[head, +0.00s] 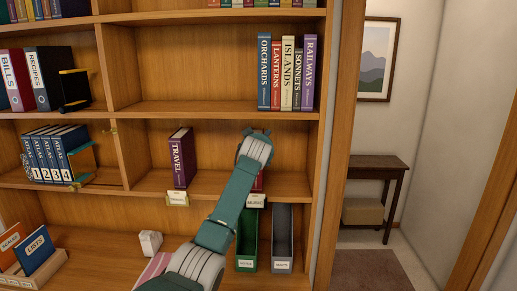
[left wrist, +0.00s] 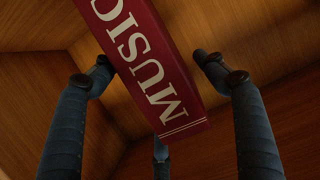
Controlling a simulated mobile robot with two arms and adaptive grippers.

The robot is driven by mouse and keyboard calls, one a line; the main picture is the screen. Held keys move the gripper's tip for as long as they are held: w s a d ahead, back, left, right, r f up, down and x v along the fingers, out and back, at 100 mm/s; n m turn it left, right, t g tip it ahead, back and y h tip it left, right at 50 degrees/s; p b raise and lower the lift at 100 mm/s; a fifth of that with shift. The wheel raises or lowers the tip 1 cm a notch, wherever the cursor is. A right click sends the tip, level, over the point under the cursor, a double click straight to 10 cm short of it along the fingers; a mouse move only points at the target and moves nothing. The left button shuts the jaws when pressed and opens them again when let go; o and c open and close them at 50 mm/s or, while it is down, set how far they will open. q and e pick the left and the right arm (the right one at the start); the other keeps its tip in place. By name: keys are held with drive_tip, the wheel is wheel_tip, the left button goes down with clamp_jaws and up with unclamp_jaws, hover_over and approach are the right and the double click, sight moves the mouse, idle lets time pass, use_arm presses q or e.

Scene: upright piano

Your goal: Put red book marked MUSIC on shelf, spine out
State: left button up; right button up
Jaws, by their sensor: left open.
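The red book marked MUSIC (left wrist: 150,65) shows in the left wrist view, with white lettering on its spine, facing the camera. In the head view only a small red part of it (head: 258,183) shows behind my arm, on the middle shelf (head: 215,186) above a small label. My left gripper (left wrist: 155,75) is open, with its fingers spread around the book and gaps visible at the sides. In the head view my left gripper (head: 256,142) is at that compartment, its fingers mostly hidden. My right gripper is not in view.
A purple TRAVEL book (head: 180,160) stands to the left on the same shelf. Several books (head: 287,75) stand on the shelf above. A green bin (head: 247,240) and a grey bin (head: 282,240) stand below. The shelf's right upright (head: 320,150) is close to my gripper.

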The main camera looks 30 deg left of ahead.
use_arm(q)
drive_tip(key=v, duration=1)
drive_tip(key=s+d+f+m+g+h, duration=0.15)
drive_tip(key=s+d+f, duration=0.3)
drive_tip(key=f, duration=0.45)
drive_tip(key=s+d+f+m+g+h, duration=0.15)
drive_tip(key=s+d+f, duration=0.3)
drive_tip(key=f, duration=0.55)
drive_tip(key=s+d+f+m+h, duration=0.15)
drive_tip(key=s+d+f, duration=0.3)
drive_tip(key=f, duration=0.45)
drive_tip(key=s+d+f+m+g+h, duration=0.15)
drive_tip(key=s+d+f, duration=0.3)
drive_tip(key=s, duration=0.65)
drive_tip(key=s+d+f+m+g, duration=0.1)
drive_tip(key=s+d+f+g, duration=0.3)
drive_tip(key=s, duration=0.8)
drive_tip(key=s+d+f+m+g+h, duration=0.1)
drive_tip(key=s+d+f, duration=0.35)
drive_tip(key=s, duration=0.65)
drive_tip(key=s+f+b, duration=0.3)
drive_tip(key=f+b, duration=0.3)
drive_tip(key=f, duration=2.8)
drive_tip(key=s+a+f+g+b, duration=0.2)
drive_tip(key=s+a+f+b, duration=0.1)
drive_tip(key=s+f, duration=1.3)
wheel_tip(320, 180, down, 3)
drive_tip(key=shift+s+a+f+b, duration=0.15)
drive_tip(key=shift+s+a+b, duration=0.05)
drive_tip(key=shift+s+b, duration=0.2)
